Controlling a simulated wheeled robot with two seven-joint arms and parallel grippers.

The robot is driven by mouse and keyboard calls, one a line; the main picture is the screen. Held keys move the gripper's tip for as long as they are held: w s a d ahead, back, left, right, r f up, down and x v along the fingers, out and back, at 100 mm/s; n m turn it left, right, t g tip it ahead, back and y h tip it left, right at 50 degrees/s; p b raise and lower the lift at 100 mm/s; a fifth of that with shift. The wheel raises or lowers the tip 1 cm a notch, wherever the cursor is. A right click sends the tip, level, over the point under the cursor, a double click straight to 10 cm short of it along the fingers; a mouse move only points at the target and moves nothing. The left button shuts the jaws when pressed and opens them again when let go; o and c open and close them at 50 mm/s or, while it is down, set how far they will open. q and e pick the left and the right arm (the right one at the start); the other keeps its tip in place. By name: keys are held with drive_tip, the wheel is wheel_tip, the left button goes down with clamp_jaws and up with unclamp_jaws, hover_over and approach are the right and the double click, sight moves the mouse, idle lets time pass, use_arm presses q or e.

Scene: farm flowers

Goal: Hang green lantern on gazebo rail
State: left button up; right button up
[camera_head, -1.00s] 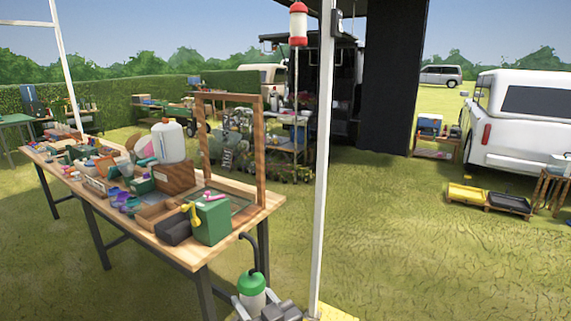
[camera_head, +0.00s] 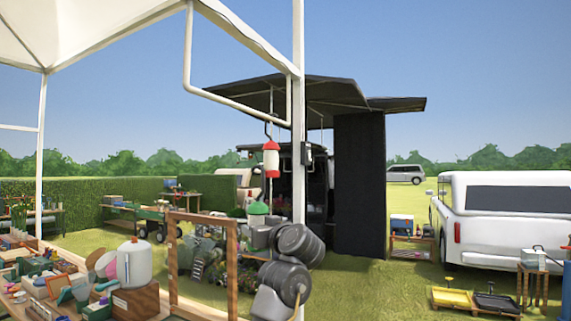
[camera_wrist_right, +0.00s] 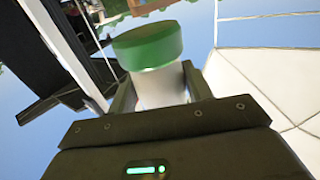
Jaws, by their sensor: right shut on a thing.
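The green lantern has a green cap (camera_head: 258,208) and a white body. In the right wrist view its green cap (camera_wrist_right: 148,43) and white body (camera_wrist_right: 160,88) show between the two fingers. My right gripper (camera_wrist_right: 160,92) is shut on the white body. In the head view the lantern stands upright above my grey arm, which hides most of the gripper. The white gazebo rail (camera_head: 240,106) is a bent pipe joined to the white post (camera_head: 298,190), above the lantern. A red and white lantern (camera_head: 270,160) hangs from the rail near the post. My left gripper is not in view.
A wooden frame (camera_head: 232,260) stands upright on the cluttered workbench (camera_head: 190,305) at left. A white jug (camera_head: 134,264) is among the items there. A small dark box (camera_head: 306,155) is on the post. The air left of the hanging lantern is open.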

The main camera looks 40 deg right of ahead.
use_arm(q)
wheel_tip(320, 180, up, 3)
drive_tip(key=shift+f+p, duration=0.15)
drive_tip(key=shift+p, duration=0.85)
use_arm(e)
drive_tip(key=s+d+r+n+y, duration=0.1)
drive_tip(key=s+r+n+y, duration=0.1)
drive_tip(key=r, duration=0.9)
drive_tip(key=s+d+r+n+y, duration=0.1)
drive_tip(key=s+r+y, duration=0.3)
drive_tip(key=r, duration=0.7)
drive_tip(key=shift+s+d+n, duration=0.35)
drive_tip(key=shift+s+n, duration=0.05)
drive_tip(key=shift+s, duration=0.75)
drive_tip(key=shift+w+a, duration=0.1)
drive_tip(key=shift+w, duration=0.05)
